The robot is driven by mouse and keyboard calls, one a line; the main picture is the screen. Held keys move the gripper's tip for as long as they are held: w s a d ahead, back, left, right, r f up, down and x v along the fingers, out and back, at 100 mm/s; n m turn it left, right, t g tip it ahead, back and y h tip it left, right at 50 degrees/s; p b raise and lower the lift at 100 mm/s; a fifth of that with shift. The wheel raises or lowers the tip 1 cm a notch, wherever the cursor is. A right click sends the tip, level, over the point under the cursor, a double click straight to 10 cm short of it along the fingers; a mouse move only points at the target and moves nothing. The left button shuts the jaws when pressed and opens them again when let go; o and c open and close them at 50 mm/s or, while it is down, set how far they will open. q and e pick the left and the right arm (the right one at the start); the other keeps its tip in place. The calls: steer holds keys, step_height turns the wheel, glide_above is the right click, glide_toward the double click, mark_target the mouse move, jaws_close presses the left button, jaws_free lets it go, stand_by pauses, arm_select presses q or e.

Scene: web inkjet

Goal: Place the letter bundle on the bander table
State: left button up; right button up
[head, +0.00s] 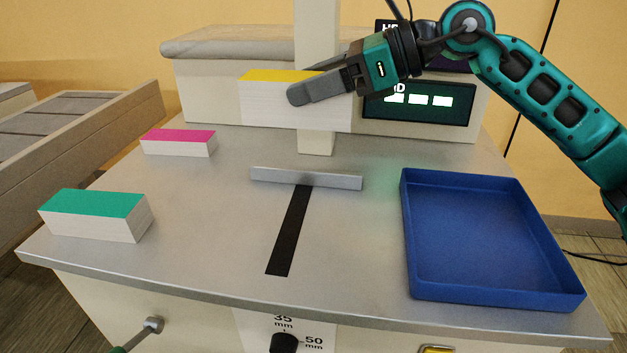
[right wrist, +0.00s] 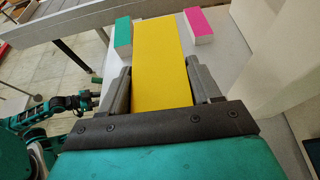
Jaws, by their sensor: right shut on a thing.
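The letter bundle with a yellow top and white sides (head: 270,99) is held above the back of the grey bander table (head: 215,240). My right gripper (head: 318,88) is shut on it, with a finger across its near side. In the right wrist view the bundle (right wrist: 158,60) runs between both fingers, away from the palm. In the head view its right end is partly hidden by the gripper. My left arm shows small in the right wrist view, its gripper (right wrist: 88,100) low at the left; its jaws are too small to read.
A green-topped bundle (head: 95,215) and a pink-topped bundle (head: 178,142) stand at the table's left. A blue tray (head: 495,298) is at the right. A grey bar (head: 305,179) crosses the middle by a black strip (head: 290,235). A pale post (head: 317,143) and lit display (head: 418,103) stand behind.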

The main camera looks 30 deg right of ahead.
step_height(320, 180, down, 10)
steer(key=b, duration=0.2)
steer(key=shift+b, duration=0.3)
step_height(320, 180, down, 3)
steer(key=shift+f+b, duration=0.2)
steer(key=shift+b, duration=0.3)
steer(key=shift+f, duration=0.1)
steer(key=o, duration=1.4)
